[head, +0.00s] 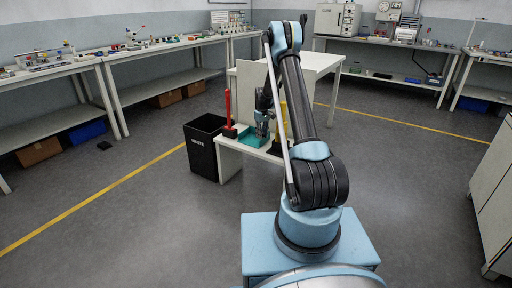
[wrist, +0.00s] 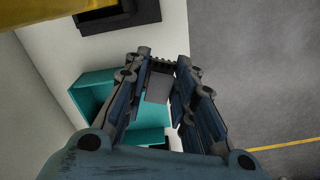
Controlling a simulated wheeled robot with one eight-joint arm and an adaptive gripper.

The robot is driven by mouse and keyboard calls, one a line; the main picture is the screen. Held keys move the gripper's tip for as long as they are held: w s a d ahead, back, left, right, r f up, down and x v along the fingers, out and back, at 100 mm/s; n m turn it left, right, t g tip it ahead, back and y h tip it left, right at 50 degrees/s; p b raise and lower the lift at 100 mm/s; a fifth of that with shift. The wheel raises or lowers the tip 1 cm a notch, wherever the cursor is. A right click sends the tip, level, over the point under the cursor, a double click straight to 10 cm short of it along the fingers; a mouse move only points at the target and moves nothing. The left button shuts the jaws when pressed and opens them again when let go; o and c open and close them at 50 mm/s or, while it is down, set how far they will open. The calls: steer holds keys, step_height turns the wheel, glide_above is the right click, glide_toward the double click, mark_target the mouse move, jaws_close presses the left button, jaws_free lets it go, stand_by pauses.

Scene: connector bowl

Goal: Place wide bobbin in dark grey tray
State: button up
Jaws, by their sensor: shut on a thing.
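My gripper (wrist: 163,78) is closed around a plain grey piece (wrist: 158,88), which shows between the fingertips in the wrist view. It is probably the wide bobbin, but its full shape is hidden by the fingers. Below and to the left is an open teal tray (wrist: 88,97) on the white bench; it also shows in the head view (head: 246,138). A dark, recessed holder (wrist: 121,20) lies at the top of the wrist view, apart from the gripper; I cannot tell for sure that it is the dark grey tray. In the head view my gripper (head: 262,118) is above the teal tray.
A tall red item (head: 228,106) stands left of the teal tray. A yellow upright item (head: 282,120) stands to its right, partly behind my arm. A black bin (head: 203,148) stands on the floor left of the white bench (head: 230,157). Open floor lies to the right.

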mark_target(262, 151)
step_height(262, 151, down, 9)
steer(key=shift+f, duration=0.1)
stand_by(0.4)
steer(key=o, duration=0.6)
steer(key=shift+c, duration=0.2)
